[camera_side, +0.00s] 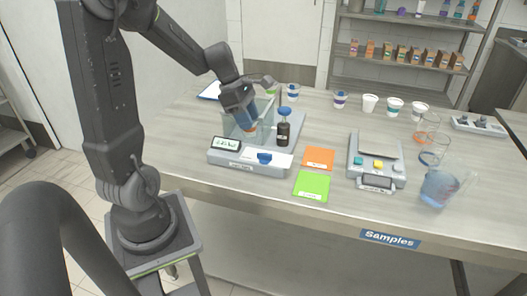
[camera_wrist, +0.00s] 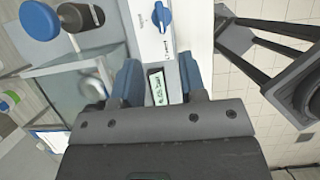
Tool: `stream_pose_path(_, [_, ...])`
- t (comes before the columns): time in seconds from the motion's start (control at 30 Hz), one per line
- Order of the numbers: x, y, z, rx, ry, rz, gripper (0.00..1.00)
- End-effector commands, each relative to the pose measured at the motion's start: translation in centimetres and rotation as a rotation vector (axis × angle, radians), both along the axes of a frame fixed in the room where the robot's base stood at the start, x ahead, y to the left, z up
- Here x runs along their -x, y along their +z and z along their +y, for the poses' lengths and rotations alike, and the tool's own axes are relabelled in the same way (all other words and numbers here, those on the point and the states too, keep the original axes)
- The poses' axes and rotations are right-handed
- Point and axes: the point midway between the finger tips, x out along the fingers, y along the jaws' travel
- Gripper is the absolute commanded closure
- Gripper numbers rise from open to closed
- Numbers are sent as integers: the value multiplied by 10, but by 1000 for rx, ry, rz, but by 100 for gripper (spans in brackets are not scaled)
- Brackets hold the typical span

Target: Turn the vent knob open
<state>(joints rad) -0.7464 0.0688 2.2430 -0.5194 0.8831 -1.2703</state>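The filler is a pale machine with a white front panel (camera_side: 238,164). A blue knob (camera_side: 265,157) sits on the panel and also shows in the wrist view (camera_wrist: 162,15), beyond my fingertips. A second blue knob (camera_side: 285,111) tops a dark cylinder (camera_side: 283,133). The labels are too small to read, so I cannot tell which is the vent knob. My gripper (camera_side: 244,120) points down by the clear-walled chamber (camera_side: 232,129). In the wrist view its blue fingers (camera_wrist: 159,82) are apart, with no knob between them. The small display (camera_wrist: 155,86) shows in the gap.
Orange (camera_side: 318,157) and green (camera_side: 312,186) pads lie right of the filler. A scale (camera_side: 377,160) stands beyond them. A blue-tinted beaker (camera_side: 440,188) stands near the right front. Several cups (camera_side: 370,103) line the back. The front-right tabletop is mostly clear.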

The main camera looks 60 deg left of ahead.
Motion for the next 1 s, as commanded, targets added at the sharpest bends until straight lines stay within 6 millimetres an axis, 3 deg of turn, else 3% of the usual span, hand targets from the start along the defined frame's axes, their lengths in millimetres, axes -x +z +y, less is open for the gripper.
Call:
stream_pose_path(0.3, [-17,-62,-20,2,-6,7,62])
stream_pose_path(0.5, [-26,-91,-28,1,-6,3,62])
stream_pose_path(0.7, [-30,-104,-32,-1,-4,2,62])
stream_pose_path(1.0, [-30,-105,-32,-3,-5,0,62])
